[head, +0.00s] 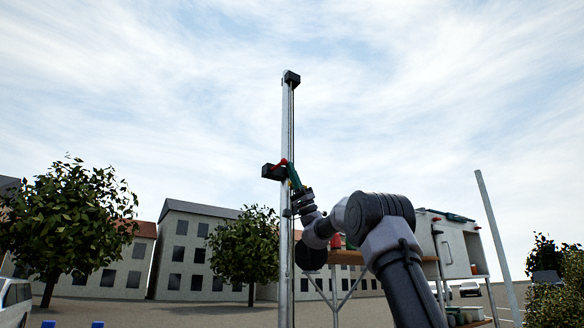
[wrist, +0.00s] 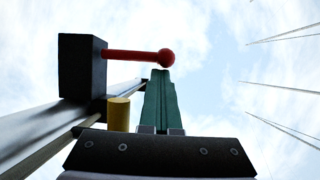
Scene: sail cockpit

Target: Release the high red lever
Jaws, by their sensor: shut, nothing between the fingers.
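The red lever (wrist: 135,56) is a rod with a round ball at its end. It sticks out sideways from a black block (wrist: 82,68) on the tall metal mast. In the head view the lever (head: 280,163) shows small beside the block (head: 272,172), high on the mast. My gripper (wrist: 161,74) has green fingers, shut together and empty. Their tips are just below the ball in the wrist picture; I cannot tell whether they touch it. In the head view my gripper (head: 290,168) is at the mast's right side, close to the lever.
The mast (head: 287,235) rises upright to a black cap (head: 291,78). A yellow cylinder (wrist: 118,115) stands left of my fingers. A wooden shelf (head: 350,257) and a white cabinet (head: 458,248) are at the right, behind my arm. Open sky surrounds the upper mast.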

